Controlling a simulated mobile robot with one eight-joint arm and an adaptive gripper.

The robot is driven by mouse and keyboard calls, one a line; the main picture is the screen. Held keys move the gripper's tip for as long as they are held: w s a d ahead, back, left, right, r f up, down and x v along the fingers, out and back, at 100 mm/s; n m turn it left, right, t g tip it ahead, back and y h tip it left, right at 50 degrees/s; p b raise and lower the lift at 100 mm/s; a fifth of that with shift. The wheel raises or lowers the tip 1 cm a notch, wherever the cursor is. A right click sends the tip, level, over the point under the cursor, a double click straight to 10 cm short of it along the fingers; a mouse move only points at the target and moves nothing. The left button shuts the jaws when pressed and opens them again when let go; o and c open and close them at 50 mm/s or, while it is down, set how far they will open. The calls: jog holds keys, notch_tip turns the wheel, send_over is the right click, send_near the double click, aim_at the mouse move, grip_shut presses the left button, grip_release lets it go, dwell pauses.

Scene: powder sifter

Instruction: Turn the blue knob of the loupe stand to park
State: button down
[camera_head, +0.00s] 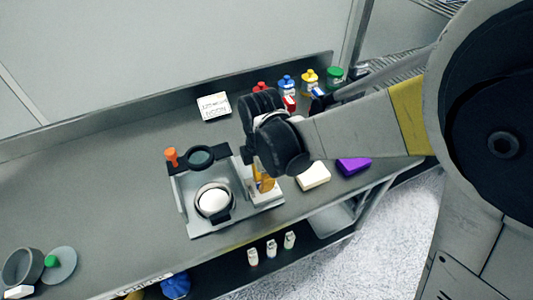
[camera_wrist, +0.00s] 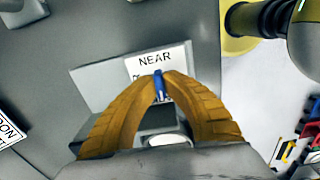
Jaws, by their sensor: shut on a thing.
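The loupe stand (camera_head: 205,230) is a light grey frame on the bench, with a black-rimmed lens (camera_head: 200,157) and a white round piece in a dark ring (camera_head: 213,202). My gripper (camera_head: 264,186) is at its right side, fingers pointing down. In the wrist view the two orange fingers of my gripper (camera_wrist: 161,78) close on the narrow blue knob (camera_wrist: 160,88). A white card reading "NEAR" (camera_wrist: 156,59) is just beyond the fingertips. The blue knob is hidden in the head view, and its lower part is hidden in the wrist view.
An orange knob (camera_head: 171,155) stands at the stand's back left corner. A white sign (camera_head: 214,106) and several small bottles (camera_head: 286,85) are at the back. A cream block (camera_head: 313,176) and a purple block (camera_head: 354,165) lie to the right.

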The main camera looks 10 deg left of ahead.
jog(key=shift+n, duration=0.3)
jog(key=c, duration=1.5)
grip_release()
notch_tip(320, 180, up, 12)
